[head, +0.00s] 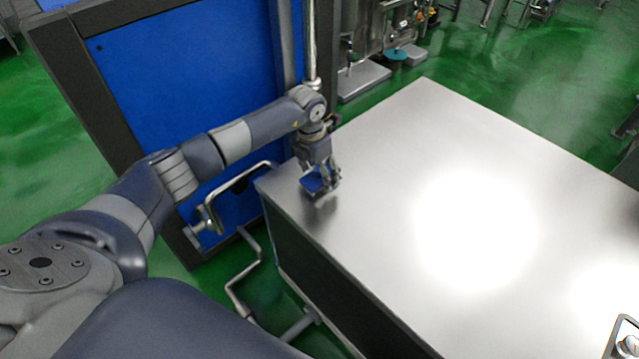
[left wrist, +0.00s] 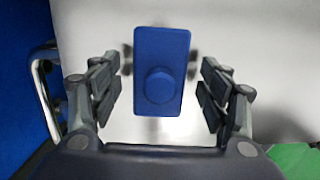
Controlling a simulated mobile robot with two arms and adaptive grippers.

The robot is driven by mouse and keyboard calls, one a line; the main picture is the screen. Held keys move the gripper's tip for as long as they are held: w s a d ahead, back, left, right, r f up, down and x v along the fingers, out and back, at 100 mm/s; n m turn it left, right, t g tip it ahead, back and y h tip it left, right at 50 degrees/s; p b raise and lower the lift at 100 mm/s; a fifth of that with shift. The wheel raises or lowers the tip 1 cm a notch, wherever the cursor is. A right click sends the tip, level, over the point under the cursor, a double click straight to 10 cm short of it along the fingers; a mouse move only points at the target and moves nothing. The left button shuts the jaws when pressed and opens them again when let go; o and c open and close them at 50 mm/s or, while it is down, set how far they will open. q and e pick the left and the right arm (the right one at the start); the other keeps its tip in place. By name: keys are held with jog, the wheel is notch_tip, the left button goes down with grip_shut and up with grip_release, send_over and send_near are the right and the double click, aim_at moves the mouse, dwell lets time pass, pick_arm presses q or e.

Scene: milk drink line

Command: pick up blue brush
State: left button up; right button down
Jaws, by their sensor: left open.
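The blue brush (head: 313,183) is at the far left corner of the metal table (head: 380,160), partly hidden by my left gripper (head: 326,182) in the head view. In the left wrist view the brush (left wrist: 160,70) is a blue rectangular block with a round knob on its face. It lies between the two fingers of my left gripper (left wrist: 160,92), which are open, with a gap on each side of it. My right gripper is not in view.
A blue panel (head: 180,75) with a dark frame stands left of the table. A bent metal handle (head: 235,185) is close to the table's left edge. Machinery stands behind on the green floor (head: 500,60).

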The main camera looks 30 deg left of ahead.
pick_arm(q)
jog(key=shift+f, duration=0.55)
jog(key=shift+r, duration=0.1)
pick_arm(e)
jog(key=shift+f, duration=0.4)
pick_arm(q)
jog(key=c, duration=1.2)
